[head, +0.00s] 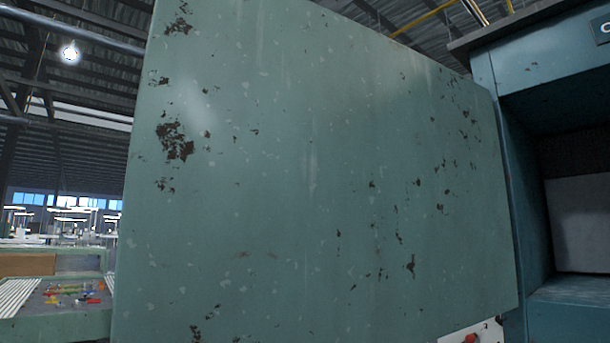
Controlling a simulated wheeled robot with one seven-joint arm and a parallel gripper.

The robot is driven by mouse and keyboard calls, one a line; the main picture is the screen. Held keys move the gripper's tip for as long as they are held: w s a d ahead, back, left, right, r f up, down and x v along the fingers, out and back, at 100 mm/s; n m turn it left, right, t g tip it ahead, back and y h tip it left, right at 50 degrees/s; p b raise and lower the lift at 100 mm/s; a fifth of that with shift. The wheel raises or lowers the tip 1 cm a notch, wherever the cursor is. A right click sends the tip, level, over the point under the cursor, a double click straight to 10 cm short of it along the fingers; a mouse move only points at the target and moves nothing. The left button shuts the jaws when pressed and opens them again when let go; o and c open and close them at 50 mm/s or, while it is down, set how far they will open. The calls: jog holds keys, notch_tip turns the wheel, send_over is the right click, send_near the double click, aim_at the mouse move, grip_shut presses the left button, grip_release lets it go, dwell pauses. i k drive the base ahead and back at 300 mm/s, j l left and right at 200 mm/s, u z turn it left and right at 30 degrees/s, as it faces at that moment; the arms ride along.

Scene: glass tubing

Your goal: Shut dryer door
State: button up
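The dryer door (310,180) is a large, flat green panel with chipped paint and dark rust patches. It fills most of the head view and stands open, swung out to the left of the dryer. The dryer body (540,60) is blue-green and stands at the right edge. Its open cavity (585,220) shows a dark upper part and a pale inner panel. The door's right edge meets the dryer's left front post (520,190). My gripper is not in view.
A green workbench (55,325) with small coloured pieces and a white ribbed surface stands at the lower left, beyond the door. A white panel with a red knob (470,338) shows at the bottom right, partly cut off. More benches stand far back.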

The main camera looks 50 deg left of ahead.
aim_at(296, 172)
jog(key=j, duration=0.6)
jog(key=k+j, duration=0.15)
jog(key=j, duration=1.1)
jog(key=k+j, duration=0.15)
jog(key=j, duration=0.5)
